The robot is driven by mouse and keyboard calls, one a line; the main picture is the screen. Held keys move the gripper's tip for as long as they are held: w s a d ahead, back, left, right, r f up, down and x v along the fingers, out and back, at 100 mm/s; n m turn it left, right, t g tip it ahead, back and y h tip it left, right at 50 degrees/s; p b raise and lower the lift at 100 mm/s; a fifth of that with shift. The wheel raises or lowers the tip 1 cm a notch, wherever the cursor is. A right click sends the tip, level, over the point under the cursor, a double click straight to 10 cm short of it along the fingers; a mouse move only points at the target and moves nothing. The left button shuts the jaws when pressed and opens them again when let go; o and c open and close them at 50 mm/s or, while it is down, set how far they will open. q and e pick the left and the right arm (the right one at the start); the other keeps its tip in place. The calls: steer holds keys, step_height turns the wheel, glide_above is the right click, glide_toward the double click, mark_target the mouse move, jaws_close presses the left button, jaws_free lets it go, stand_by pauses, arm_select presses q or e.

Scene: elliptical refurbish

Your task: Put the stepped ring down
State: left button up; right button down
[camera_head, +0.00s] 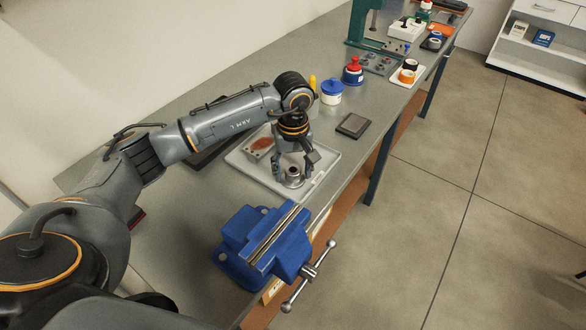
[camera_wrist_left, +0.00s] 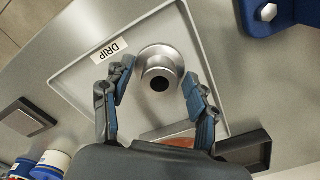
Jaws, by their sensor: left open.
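The stepped ring (camera_head: 293,176) is a small metal part with a narrower step and a dark central hole. It stands on the light grey tray (camera_head: 243,168), and it also shows in the left wrist view (camera_wrist_left: 159,57). The tray has a label reading DRIP in the wrist view (camera_wrist_left: 109,50). My left gripper (camera_head: 295,172) is over the tray with its fingers on either side of the ring. In the wrist view the left gripper (camera_wrist_left: 155,95) is open, with visible gaps between both fingers and the ring. My right gripper is not in view.
A blue vise (camera_head: 240,240) stands just in front of the tray. A small box with reddish content (camera_head: 260,147) lies in the tray beside the gripper. Blue-lidded (camera_head: 331,92) and red-capped (camera_head: 353,71) containers and a dark flat block (camera_head: 353,125) stand farther right.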

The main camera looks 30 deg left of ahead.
mark_target(293, 170)
arm_select(q)
steer(key=shift+w+r, duration=0.1)
steer(key=shift+r, duration=0.4)
step_height(293, 170, up, 11)
steer(key=b, duration=0.3)
